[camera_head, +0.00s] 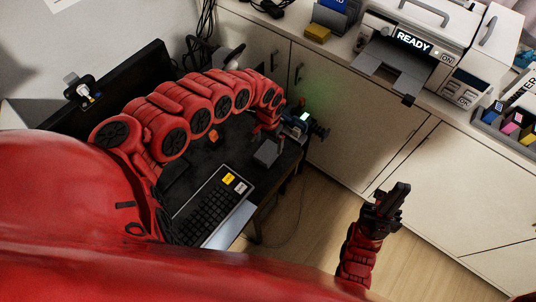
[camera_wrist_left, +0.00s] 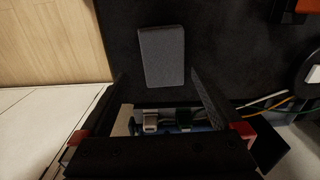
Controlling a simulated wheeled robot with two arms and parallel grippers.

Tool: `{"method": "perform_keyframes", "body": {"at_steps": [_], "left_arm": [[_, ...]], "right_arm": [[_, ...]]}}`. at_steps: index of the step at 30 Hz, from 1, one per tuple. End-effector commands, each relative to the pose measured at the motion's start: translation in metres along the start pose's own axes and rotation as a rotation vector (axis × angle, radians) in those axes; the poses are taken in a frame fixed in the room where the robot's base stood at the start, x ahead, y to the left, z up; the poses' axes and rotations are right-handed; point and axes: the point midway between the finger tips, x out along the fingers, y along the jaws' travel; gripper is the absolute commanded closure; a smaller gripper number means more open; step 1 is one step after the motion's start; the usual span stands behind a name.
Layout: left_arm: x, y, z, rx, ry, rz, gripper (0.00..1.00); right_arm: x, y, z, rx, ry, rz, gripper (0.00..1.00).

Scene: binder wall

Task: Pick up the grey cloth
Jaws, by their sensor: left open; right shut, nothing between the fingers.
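The grey cloth (camera_head: 268,152) is a small folded rectangle lying on the dark desk (camera_head: 235,150), near its right edge. It also shows in the left wrist view (camera_wrist_left: 161,56), flat on the dark surface. My left gripper (camera_head: 284,136) is above the desk's far right corner, close to the cloth. In the left wrist view its two fingers (camera_wrist_left: 158,82) are spread apart, with the cloth ahead between them and nothing held. My right gripper (camera_head: 392,198) is shut and empty, out over the floor to the right of the desk.
A small orange object (camera_head: 213,135) and a black monitor (camera_head: 110,90) are further left. A white cabinet (camera_head: 360,110) with a printer (camera_head: 415,45) stands behind. Floor (camera_head: 310,215) is open right of the desk.

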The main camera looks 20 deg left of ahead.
Motion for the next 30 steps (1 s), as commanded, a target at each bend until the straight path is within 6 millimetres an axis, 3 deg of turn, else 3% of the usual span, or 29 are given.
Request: {"method": "perform_keyframes", "body": {"at_steps": [5,15,26,30], "left_arm": [[0.008,0.001,0.000,0.001,0.002,0.002,0.00],[0.048,-0.001,0.001,0.000,0.002,0.003,0.00],[0.054,-0.003,0.001,0.001,0.001,-0.002,0.00],[0.054,-0.003,0.001,0.000,0.001,-0.001,0.25]], "right_arm": [[0.004,0.000,-0.001,0.000,0.000,0.000,1.00],[0.011,0.001,-0.002,0.000,0.000,0.000,1.00],[0.011,0.001,-0.002,0.000,0.000,0.000,1.00],[0.011,0.001,-0.002,0.000,0.000,0.000,1.00]]}}
